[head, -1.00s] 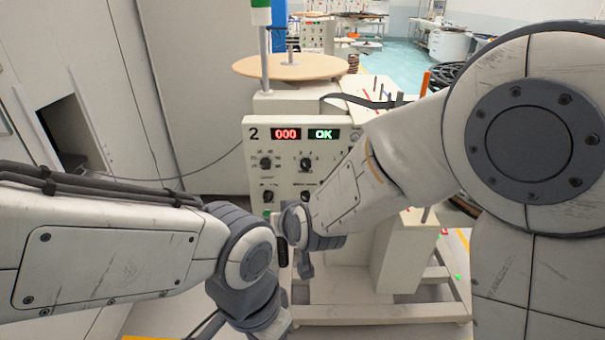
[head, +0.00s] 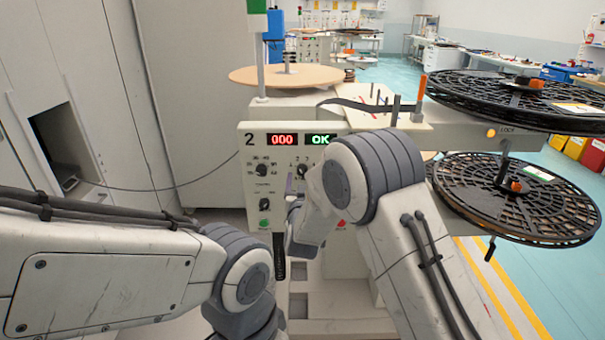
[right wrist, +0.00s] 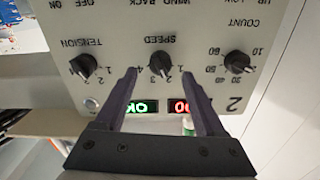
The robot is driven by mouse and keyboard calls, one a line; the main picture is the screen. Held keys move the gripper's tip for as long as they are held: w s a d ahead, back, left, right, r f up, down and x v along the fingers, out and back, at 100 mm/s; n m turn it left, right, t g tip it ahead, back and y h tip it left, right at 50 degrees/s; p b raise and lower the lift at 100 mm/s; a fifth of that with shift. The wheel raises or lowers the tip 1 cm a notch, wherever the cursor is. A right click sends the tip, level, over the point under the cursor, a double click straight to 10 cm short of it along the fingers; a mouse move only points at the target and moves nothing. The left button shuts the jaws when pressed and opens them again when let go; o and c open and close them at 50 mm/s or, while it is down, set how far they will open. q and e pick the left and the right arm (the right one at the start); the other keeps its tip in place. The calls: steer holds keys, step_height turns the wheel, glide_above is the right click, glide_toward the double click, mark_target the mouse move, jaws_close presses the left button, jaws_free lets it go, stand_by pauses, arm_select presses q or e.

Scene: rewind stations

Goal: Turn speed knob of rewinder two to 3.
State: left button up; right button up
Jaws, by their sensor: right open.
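Rewinder two's cream panel (head: 248,222) bears a black "2", a red "000" display and a green "OK" display. The black speed knob (head: 303,170) is in the upper row; it shows upside down in the right wrist view (right wrist: 160,63), between the tension knob (right wrist: 83,65) and the count knob (right wrist: 237,62). Its exact setting is too small to read surely. My right gripper (right wrist: 158,73) is open, with its dark fingertips on either side of the speed knob and a gap visible at each side. In the head view this gripper (head: 291,186) is partly hidden by my right wrist. My left gripper is out of view.
Black reels (head: 515,100) project at the right of the machine. A round wooden disc (head: 288,76) lies on top, near a light pole. A green button (head: 264,223) and a red button (head: 341,223) sit low on the panel. My left forearm is at lower left.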

mark_target(303, 174)
steer(key=shift+w, duration=1.7)
jaws_close()
steer(key=shift+f+m+b, duration=0.2)
steer(key=shift+m+b, duration=0.3)
steer(key=shift+b, duration=0.3)
steer(key=m+b, duration=0.5)
steer(key=b, duration=0.1)
steer(key=shift+f+b, duration=0.1)
steer(key=shift+b, duration=0.3)
steer(key=shift+m+b, duration=1.35)
steer(key=shift+m, duration=0.05)
steer(key=shift+r, duration=0.2)
